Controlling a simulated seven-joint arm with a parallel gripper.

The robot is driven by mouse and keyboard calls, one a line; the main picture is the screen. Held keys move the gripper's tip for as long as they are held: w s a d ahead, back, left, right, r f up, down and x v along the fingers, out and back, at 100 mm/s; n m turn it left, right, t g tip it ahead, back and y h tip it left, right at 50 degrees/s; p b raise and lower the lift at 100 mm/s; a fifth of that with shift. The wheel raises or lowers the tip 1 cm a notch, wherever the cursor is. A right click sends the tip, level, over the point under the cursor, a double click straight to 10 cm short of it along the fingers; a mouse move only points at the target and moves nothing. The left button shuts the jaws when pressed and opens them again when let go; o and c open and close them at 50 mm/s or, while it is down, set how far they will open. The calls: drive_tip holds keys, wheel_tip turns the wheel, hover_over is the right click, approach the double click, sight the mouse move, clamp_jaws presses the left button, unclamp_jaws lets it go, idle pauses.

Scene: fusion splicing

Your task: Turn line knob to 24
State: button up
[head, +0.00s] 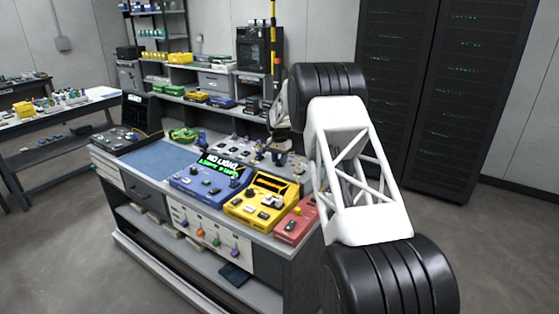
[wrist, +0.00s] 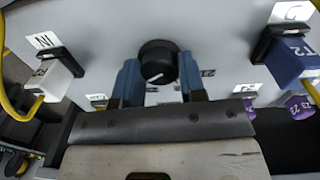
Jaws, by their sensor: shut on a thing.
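The round black line knob (wrist: 158,58) is on a light grey panel (wrist: 215,35) in the wrist view. It has a short white pointer mark on its lower edge, pointing down and slightly left in the picture. My gripper (wrist: 158,80) has its two blue fingers on either side of the knob, shut on it. A label that looks like 24 (wrist: 208,72) shows upside down just right of the right finger. Other marks below the knob are partly hidden by the fingers. In the head view the knob cannot be made out near my gripper (head: 283,152).
In the wrist view, a white plug (wrist: 62,72) with a yellow cable is at left and a blue T2 plug (wrist: 292,60) at right. In the head view, a blue device (head: 195,185), a yellow device (head: 255,205) and a red box (head: 293,228) stand at the bench front.

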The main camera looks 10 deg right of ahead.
sight(279, 160)
drive_tip(key=o, duration=0.9)
drive_tip(key=shift+r, duration=0.15)
wheel_tip(279, 160, up, 7)
drive_tip(key=shift+w+a+r, duration=0.1)
drive_tip(key=shift+r, duration=0.2)
